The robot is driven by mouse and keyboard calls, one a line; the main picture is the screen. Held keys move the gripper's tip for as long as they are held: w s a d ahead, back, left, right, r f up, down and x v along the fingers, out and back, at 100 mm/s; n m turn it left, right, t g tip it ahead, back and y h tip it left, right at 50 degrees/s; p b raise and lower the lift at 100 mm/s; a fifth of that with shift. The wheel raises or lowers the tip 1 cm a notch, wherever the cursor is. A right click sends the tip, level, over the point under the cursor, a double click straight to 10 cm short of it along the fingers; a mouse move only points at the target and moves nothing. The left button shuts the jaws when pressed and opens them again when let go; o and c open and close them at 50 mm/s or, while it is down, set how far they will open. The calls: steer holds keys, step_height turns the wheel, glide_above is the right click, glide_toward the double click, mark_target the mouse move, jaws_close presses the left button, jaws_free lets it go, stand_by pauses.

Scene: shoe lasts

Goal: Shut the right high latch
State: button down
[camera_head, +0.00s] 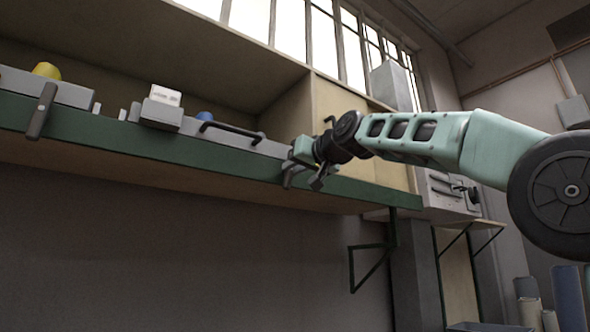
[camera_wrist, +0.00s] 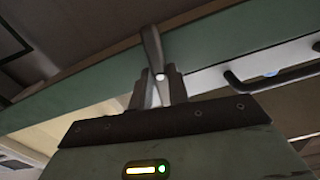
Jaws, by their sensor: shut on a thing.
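The right high latch, a grey lever (camera_wrist: 152,48), is on the green front edge of the high shelf. In the wrist view it stands slightly tilted, its lower part between my fingers. My gripper (camera_wrist: 158,90) is shut on this lever. In the head view my gripper (camera_head: 305,178) is at the right part of the shelf edge and hides most of the latch there. A similar grey latch (camera_head: 41,110) hangs, slightly tilted, on the edge at the far left.
The green shelf edge (camera_head: 230,168) runs across the view. Grey boxes stand on it, one with a black bar handle (camera_head: 232,128); the handle also shows in the wrist view (camera_wrist: 275,80). A black bracket (camera_head: 372,262) is below the right end. Space under the shelf is free.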

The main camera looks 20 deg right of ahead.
steer(key=shift+n, duration=0.8)
steer(key=c, duration=1.3)
jaws_free()
steer(key=shift+c, duration=0.2)
steer(key=b+v, duration=0.6)
steer(key=v, duration=1.1)
steer(key=shift+s+b, duration=0.2)
steer(key=shift+b, duration=0.15)
